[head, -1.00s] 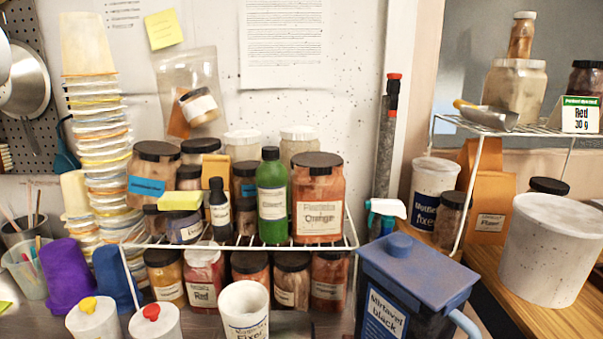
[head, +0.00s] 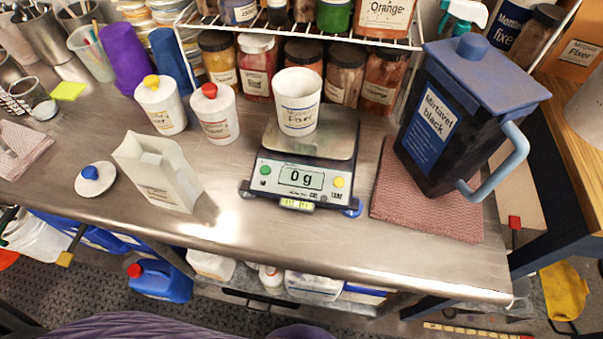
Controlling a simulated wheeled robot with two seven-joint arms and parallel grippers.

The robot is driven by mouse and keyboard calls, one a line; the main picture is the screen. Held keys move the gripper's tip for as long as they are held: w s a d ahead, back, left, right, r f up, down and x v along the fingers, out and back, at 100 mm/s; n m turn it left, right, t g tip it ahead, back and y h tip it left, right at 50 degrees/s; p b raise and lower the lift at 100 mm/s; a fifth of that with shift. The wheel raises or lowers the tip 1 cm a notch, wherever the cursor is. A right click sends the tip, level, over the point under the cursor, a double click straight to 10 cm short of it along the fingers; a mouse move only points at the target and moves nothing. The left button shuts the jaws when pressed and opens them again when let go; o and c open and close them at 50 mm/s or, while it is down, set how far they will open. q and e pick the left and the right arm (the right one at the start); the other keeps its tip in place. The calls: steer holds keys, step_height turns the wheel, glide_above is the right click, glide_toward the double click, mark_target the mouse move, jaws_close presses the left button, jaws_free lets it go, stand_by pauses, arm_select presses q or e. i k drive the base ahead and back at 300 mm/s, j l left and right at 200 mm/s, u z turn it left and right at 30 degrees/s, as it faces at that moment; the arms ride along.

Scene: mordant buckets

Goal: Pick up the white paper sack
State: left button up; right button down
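The white paper sack (head: 160,172) stands open-topped on the steel bench, left of the middle in the head view. It has a small label low on its front and appears to lean slightly. Nothing touches it. Neither of my grippers shows in the head view.
A white lid with a blue knob (head: 95,178) lies left of the sack. Two white bottles (head: 160,105) with yellow and red caps stand behind it. A scale (head: 305,175) reading 0 g, bearing a white cup (head: 298,102), is to the right. A dark blue jug (head: 450,115) stands on a pink cloth (head: 400,205).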

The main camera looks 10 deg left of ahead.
mark_target(158, 167)
steer(key=k+j+u, duration=0.2)
steer(key=u, duration=0.3)
steer(key=k+j+u, duration=0.15)
steer(key=u, duration=0.35)
